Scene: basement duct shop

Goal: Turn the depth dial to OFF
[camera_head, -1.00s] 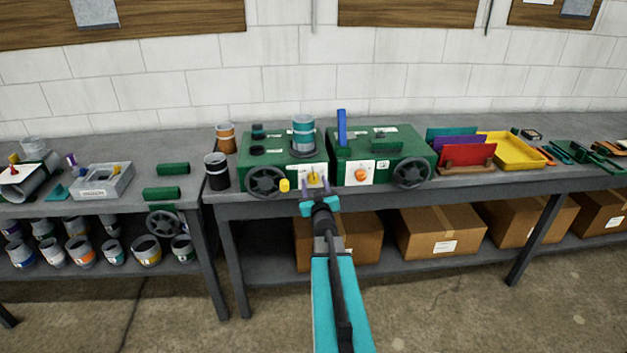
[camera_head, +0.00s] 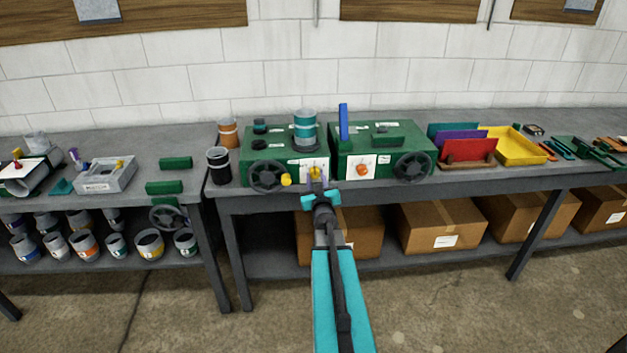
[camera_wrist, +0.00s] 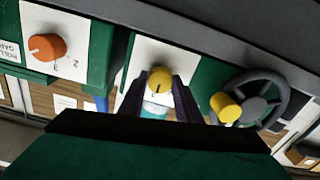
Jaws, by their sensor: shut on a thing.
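A yellow dial (camera_head: 315,172) sits on a white plate on the front of the left green machine (camera_head: 258,174). My gripper (camera_head: 318,182) has its purple fingers shut on this dial, one on each side. In the wrist view the yellow dial (camera_wrist: 159,80) shows between the fingertips, with a dark mark on its face. Its plate's lettering is too small or hidden to read, so I cannot tell its setting. An orange dial (camera_wrist: 46,47) on the other machine has a plate with a "2" and a label that seems to read "ROLL GAP".
A handwheel (camera_head: 267,176) with a yellow knob (camera_head: 286,180) is close left of the dial in the head view. A teal-banded can (camera_head: 305,127) stands on the left machine. The right machine has a blue lever (camera_head: 343,122) and another handwheel (camera_head: 412,167).

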